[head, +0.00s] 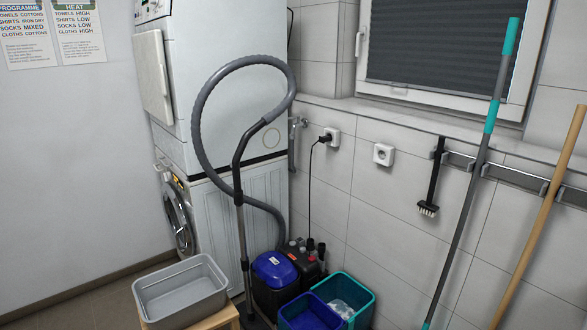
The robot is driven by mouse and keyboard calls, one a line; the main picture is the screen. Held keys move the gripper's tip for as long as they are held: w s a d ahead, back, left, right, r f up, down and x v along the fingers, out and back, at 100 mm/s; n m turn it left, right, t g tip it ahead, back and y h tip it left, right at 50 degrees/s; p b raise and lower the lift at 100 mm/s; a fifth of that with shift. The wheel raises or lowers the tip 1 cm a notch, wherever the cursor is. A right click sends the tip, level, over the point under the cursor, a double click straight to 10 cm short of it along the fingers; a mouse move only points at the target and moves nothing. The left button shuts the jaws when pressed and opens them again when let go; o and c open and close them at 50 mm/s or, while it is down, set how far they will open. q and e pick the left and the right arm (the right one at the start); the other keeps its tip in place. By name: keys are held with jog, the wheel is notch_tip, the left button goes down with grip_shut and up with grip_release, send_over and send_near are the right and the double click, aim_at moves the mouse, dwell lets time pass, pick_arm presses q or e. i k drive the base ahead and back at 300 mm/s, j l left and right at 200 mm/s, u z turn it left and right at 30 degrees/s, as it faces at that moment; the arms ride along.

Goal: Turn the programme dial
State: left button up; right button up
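A white dryer (225,60) is stacked on a washing machine (240,212), both seen from the side. Part of the dryer's control panel (151,9) shows at the top edge of the view, at a steep angle. I cannot make out the programme dial on it. The dryer's square door (153,76) is on the left-facing front. A programme chart (25,36) and a heat chart (78,31) hang on the left wall. The programme chart pairs towels with cottons, shirts with iron dry, socks with mixed and cloths with cottons. Neither of my grippers is in view.
A vacuum cleaner (274,282) with a tall grey hose stands beside the machines. A grey basin (180,290) sits on a wooden stool (215,319). Blue (312,312) and teal (360,297) buckets are right of them. Poles and a brush (429,208) hang on the right wall.

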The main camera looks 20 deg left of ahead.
aim_at(168, 176)
jog(key=j+z, duration=0.3)
jog(key=j, duration=0.45)
jog(key=j+z, duration=0.3)
jog(key=j, duration=0.45)
jog(key=j+z, duration=0.25)
jog(key=j, duration=0.45)
jog(key=k, duration=0.05)
